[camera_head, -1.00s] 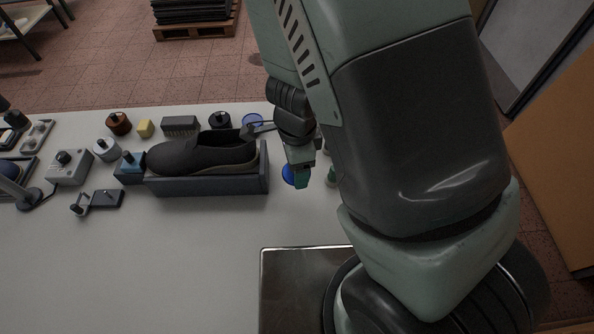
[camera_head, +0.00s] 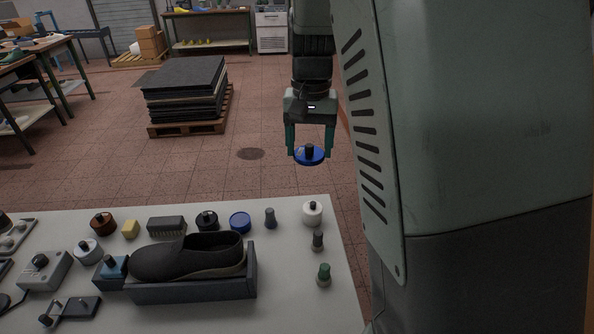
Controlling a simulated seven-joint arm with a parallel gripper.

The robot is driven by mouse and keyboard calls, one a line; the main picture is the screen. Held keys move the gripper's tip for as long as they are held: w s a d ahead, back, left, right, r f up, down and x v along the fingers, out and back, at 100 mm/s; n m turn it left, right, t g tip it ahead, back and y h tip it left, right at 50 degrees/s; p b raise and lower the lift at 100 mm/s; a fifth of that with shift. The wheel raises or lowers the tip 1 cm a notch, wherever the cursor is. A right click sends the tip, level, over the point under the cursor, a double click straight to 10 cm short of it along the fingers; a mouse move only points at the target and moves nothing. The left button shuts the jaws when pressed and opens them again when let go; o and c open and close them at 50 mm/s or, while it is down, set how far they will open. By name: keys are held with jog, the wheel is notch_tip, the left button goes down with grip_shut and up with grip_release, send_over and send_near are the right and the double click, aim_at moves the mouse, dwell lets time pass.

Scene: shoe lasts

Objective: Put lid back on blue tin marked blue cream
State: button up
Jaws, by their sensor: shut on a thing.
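My gripper (camera_head: 310,148) points down and is shut on a round blue lid (camera_head: 310,157) with a dark knob. It holds the lid in the air, and in the picture the lid appears over the floor beyond the table's far edge. A round blue tin (camera_head: 240,222) stands on the table near the far edge, behind the shoe. Its blue top shows no knob. Any marking on the tin is too small to read.
A dark shoe sits in a grey tray (camera_head: 195,290). Left of the blue tin is a black knobbed tin (camera_head: 207,220); right of it are a grey peg (camera_head: 270,217), a white knobbed tin (camera_head: 313,213) and a green-topped peg (camera_head: 323,274). The table (camera_head: 215,319) is clear in front.

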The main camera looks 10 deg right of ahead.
jog(key=w+a+f+m, duration=0.3)
jog(key=w+a+f, duration=0.4)
jog(key=a+f, duration=0.1)
jog(key=m, duration=0.5)
send_over(240, 219)
notch_tip(240, 219, down, 13)
jog(key=shift+f, duration=2.9)
jog(key=shift+f, duration=0.2)
jog(key=o, duration=1.1)
jog(key=shift+o, duration=0.3)
